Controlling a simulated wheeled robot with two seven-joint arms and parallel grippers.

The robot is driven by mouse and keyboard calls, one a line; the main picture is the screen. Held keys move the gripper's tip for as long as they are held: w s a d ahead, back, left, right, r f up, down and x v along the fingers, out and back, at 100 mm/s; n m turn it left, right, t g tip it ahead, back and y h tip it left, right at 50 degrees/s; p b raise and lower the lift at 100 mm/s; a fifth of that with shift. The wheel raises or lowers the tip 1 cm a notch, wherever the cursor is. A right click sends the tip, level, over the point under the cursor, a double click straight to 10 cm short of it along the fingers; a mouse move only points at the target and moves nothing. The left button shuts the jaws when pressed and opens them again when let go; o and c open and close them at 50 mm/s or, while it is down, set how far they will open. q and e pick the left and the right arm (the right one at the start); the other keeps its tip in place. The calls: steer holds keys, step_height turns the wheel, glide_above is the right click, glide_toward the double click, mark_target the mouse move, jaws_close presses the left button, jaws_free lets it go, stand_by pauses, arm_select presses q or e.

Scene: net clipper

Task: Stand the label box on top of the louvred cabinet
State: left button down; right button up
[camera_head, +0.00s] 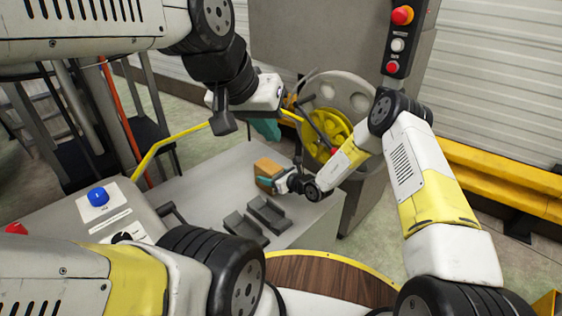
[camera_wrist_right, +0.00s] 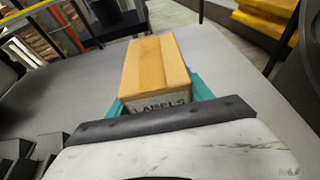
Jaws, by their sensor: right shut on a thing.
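The label box (camera_head: 267,168) is a small tan carton; its face reads "LABELS" in the right wrist view (camera_wrist_right: 158,72). My right gripper (camera_head: 265,183) is shut on it, with teal fingers on both sides of the box in the wrist view. The box is over the grey worktop; I cannot tell whether it touches it. My left gripper (camera_head: 268,128) is higher, beyond the worktop's far edge, mostly hidden behind its own wrist; its jaw state does not show. No louvres show on any cabinet, so I cannot identify the louvred cabinet.
The grey worktop (camera_head: 212,190) has dark holders (camera_head: 258,216) near its front and a blue button (camera_head: 97,196) at left. A tall grey cabinet (camera_head: 300,30) and a yellow-hubbed wheel (camera_head: 325,128) stand behind.

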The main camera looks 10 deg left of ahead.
steer(key=o, duration=1.8)
steer(key=shift+c, duration=0.2)
